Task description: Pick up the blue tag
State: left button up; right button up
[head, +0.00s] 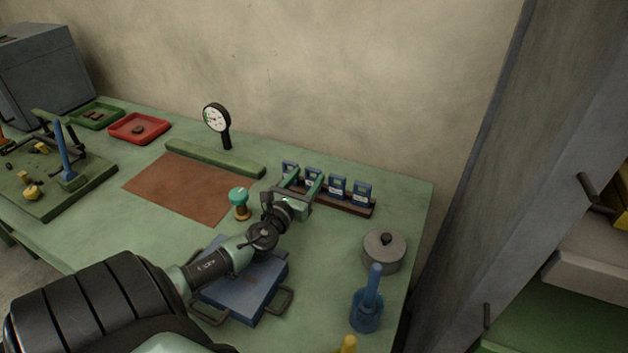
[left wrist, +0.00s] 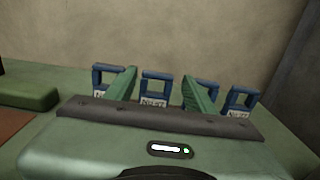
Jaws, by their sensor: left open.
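Several blue tags with window-like openings and white labels stand in a row in a dark brown rack (head: 345,204) at the back right of the bench. My left gripper (head: 303,180) is open over the rack's left part. In the left wrist view, the second blue tag from the left (left wrist: 154,88) stands between the two green fingers (left wrist: 159,78), with gaps on both sides. The leftmost tag (left wrist: 103,78) is outside the left finger. The third tag (left wrist: 208,92) is partly hidden by the right finger.
A green-topped knob (head: 239,197) and a blue box with handles (head: 245,290) are near my arm. A grey lidded pot (head: 384,252) and a blue upright-handled tool (head: 367,310) stand at right. A green bar (head: 215,158) lies left of the rack.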

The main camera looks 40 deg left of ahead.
aim_at(314, 169)
pick_arm(q)
jog(key=shift+w+f, duration=0.1)
jog(key=shift+f, duration=0.45)
jog(key=shift+x, duration=3.85)
jog(key=shift+r, duration=0.2)
jog(key=c, duration=1.1)
pick_arm(e)
jog(key=shift+a+f, duration=0.15)
jog(key=shift+f, duration=0.3)
pick_arm(q)
jog(key=shift+a, duration=0.1)
pick_arm(e)
jog(key=shift+r, duration=0.1)
